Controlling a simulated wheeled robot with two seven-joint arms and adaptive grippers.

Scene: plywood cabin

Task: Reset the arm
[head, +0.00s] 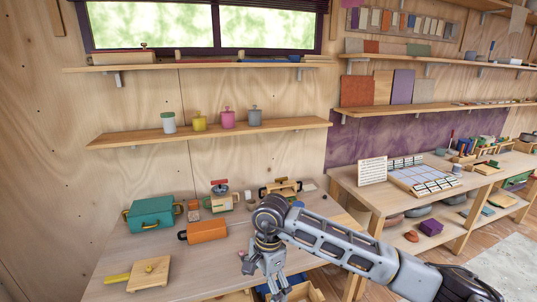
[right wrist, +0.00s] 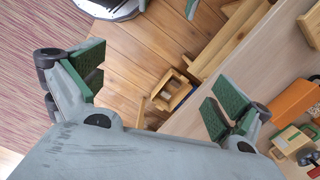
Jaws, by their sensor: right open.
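My right arm (head: 345,243) reaches in from the right in the head view and bends down at its wrist. My right gripper (head: 272,287) points down near the front edge of the plywood workbench (head: 140,247). In the right wrist view my right gripper (right wrist: 158,82) has its green-padded fingers spread wide apart, with nothing between them. The wooden floor shows behind the gap. My left gripper is in neither view.
An orange box (head: 205,231), a teal case (head: 151,213) and a wooden board with a yellow handle (head: 149,274) stand on the bench. Wooden crates or stools (right wrist: 172,92) are below its edge. A shelf (head: 210,132) holds several canisters. A second table (head: 370,196) is right.

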